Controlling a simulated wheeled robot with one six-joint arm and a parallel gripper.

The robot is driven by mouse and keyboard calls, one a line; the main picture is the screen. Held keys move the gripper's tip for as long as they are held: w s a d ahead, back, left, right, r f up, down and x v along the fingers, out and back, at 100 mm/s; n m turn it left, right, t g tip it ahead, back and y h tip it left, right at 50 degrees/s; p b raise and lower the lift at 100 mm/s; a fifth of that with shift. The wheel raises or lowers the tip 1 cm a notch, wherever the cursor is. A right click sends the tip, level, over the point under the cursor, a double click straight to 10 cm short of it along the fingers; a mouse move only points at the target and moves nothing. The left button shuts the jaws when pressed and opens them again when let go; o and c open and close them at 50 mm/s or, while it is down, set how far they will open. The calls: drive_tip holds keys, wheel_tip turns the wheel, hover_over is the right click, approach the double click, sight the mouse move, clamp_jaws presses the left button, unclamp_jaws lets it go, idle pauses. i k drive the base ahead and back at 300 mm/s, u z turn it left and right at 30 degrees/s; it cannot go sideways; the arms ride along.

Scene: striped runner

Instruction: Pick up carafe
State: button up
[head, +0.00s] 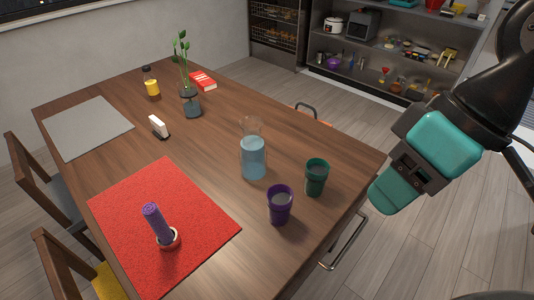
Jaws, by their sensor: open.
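The carafe (253,158) is clear glass with a narrower neck and holds bluish water. It stands upright on the wooden table (210,145), right of the red mat. My gripper (385,201) is teal and black and hangs at the right, beyond the table's right edge. It is well apart from the carafe and holds nothing that I can see. Its fingers are open, though the gap between them is hard to see from this angle.
A purple cup (279,207) and a dark green cup (316,177) stand close to the carafe, on its right. A red mat (125,200) bears a purple object in a small holder (168,239).

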sight(253, 152)
drive_tip(key=z, duration=1.6)
drive_tip(key=i, duration=3.2)
drive_tip(key=u, duration=4.25)
drive_tip(key=i, duration=0.5)
drive_tip(key=u, duration=0.15)
